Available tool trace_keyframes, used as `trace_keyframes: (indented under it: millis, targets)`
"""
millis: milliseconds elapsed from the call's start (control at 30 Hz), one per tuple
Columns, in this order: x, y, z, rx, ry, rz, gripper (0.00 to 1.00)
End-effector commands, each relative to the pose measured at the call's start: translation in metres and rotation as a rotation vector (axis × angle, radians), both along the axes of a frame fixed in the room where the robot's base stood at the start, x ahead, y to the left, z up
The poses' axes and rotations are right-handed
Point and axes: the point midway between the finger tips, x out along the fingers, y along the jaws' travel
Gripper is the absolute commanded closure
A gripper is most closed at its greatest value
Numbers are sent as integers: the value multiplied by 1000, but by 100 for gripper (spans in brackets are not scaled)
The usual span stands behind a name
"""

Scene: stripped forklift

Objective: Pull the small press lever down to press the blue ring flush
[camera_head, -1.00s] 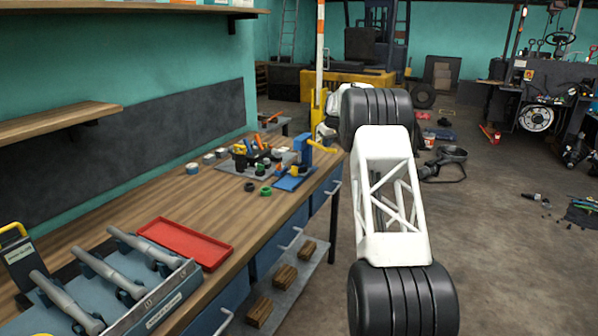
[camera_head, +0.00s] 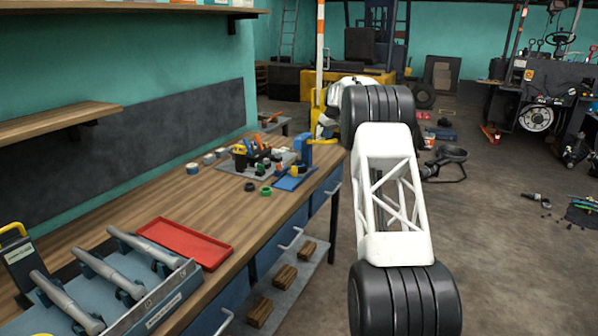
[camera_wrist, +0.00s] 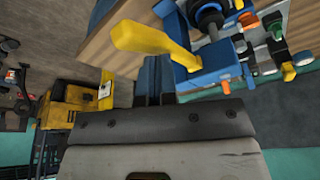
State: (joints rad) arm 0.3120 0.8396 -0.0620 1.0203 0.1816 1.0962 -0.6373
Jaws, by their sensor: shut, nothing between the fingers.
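The small blue press (camera_head: 304,149) stands on a blue base plate near the far right edge of the bench. Its yellow lever (camera_head: 325,141) sticks out to the right, about level in the head view. In the wrist view the lever (camera_wrist: 150,45) runs from the blue press body (camera_wrist: 205,72) across the picture, just beyond my fingertips. My gripper (camera_wrist: 154,62) is shut and empty, with its dark fingers close to the lever; I cannot tell whether they touch it. In the head view my arm partly covers the hand.
Beside the press a grey mat (camera_head: 232,168) carries several small parts. A green ring (camera_head: 266,191) and a dark ring (camera_head: 250,187) lie in front. A red tray (camera_head: 185,243) and a tool rack (camera_head: 110,290) are nearer.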

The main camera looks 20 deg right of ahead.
Motion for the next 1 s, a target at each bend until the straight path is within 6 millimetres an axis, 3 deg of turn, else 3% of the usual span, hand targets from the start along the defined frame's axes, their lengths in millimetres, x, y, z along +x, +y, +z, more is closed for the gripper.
trace_keyframes:
  millis: [1000]
  targets:
    - [0, 0, 57, 0, 0, 0, 100]
